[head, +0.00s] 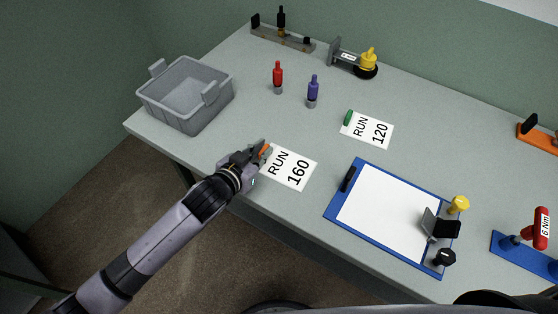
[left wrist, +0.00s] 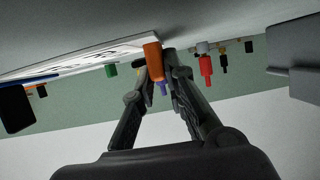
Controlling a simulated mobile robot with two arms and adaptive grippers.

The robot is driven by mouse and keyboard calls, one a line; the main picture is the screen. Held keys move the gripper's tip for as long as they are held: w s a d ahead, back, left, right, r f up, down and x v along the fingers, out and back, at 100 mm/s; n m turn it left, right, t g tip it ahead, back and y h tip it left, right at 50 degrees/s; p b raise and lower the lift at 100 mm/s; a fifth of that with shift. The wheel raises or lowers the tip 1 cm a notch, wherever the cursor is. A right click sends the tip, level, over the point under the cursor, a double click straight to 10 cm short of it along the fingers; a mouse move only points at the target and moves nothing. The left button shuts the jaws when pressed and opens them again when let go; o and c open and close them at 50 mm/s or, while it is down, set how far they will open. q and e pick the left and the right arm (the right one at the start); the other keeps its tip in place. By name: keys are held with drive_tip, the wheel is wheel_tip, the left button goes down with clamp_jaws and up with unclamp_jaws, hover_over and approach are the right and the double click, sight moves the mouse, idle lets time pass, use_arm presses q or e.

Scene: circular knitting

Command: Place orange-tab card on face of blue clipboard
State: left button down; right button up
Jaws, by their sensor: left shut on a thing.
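The orange-tab card (head: 291,167), white and marked RUN 160, is at the table's near edge, left of the clipboard. My left gripper (head: 263,151) is shut on its orange tab, which also shows between the fingers in the left wrist view (left wrist: 153,62). The card looks flat on or just above the table; I cannot tell which. The blue clipboard (head: 334,212) lies to the right with white paper (head: 382,215) on its face and a black clip piece at its left end.
A green-tab RUN 120 card (head: 368,130) lies behind. Red (head: 278,76) and purple (head: 313,91) drivers stand further back. A grey bin (head: 185,95) is at left.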

idle(0.4)
use_arm(q)
wheel_tip(320, 180, up, 20)
idle(0.5)
